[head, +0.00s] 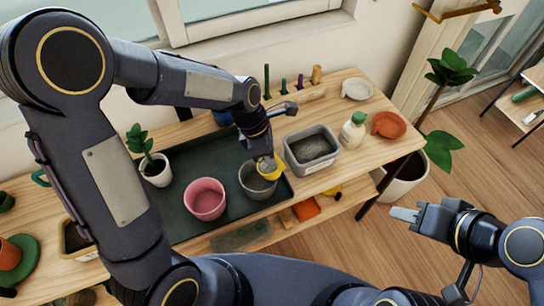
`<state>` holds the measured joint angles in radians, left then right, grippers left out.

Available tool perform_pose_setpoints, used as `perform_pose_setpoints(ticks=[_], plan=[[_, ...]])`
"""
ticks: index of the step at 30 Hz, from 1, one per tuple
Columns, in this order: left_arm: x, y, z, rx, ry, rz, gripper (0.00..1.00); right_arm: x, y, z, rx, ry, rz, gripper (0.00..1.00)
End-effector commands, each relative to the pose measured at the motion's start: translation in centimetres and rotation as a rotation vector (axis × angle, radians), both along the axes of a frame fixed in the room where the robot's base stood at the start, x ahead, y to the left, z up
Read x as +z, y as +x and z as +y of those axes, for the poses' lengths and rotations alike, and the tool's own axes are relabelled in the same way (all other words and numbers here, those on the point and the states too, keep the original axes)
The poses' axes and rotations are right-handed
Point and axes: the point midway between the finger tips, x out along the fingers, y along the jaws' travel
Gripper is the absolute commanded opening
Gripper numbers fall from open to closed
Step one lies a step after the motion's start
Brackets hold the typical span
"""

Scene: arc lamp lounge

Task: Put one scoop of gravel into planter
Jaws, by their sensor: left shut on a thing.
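My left gripper (264,150) is shut on a yellow scoop (271,170), pointing down over a grey pot (246,183). The scoop's head is at the pot's mouth; its contents are too small to make out. A pink pot (205,201) stands to the left on the dark green mat (183,226). I cannot tell which pot is the planter. A grey bin (311,166) of dark grey gravel (312,147) stands right of the grey pot. My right gripper (404,214) is off the table's right front, over the floor, with no object visible in it; its finger gap is unclear.
A small plant in a white pot (157,175) stands at the mat's left. A green-capped bottle (353,132), an orange bowl (389,124) and a white bowl (357,89) stand at the right. A lower shelf (283,222) holds more items. A large potted plant (403,184) stands beside the table.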

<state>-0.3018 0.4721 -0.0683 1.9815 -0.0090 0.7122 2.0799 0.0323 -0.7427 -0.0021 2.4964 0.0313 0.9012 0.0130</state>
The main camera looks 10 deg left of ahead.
Motion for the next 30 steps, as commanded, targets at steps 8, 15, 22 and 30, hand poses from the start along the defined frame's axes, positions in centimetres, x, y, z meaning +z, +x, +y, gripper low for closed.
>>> perform_pose_setpoints(ticks=[8, 15, 22, 30], plan=[[0.0, 0.0, 0.4, 0.002, -0.054, -0.006, 0.0, -1.4, 0.0, 0.0, 0.0, 0.0, 0.0, 0.36], [0.0, 0.0, 0.6, 0.001, -0.093, -0.008, 0.0, -2.3, 0.0, 0.0, 0.0, 0.0, 0.0, 0.36], [0.0, 0.0, 0.8, 0.0, -0.129, -0.011, 0.0, -3.2, 0.0, 0.0, 0.0, 0.0, 0.0, 0.36], [0.1, 0.0, 1.0, 0.001, -0.167, -0.013, 0.0, -4.3, 0.0, 0.0, 0.0, 0.0, 0.0, 0.36]])
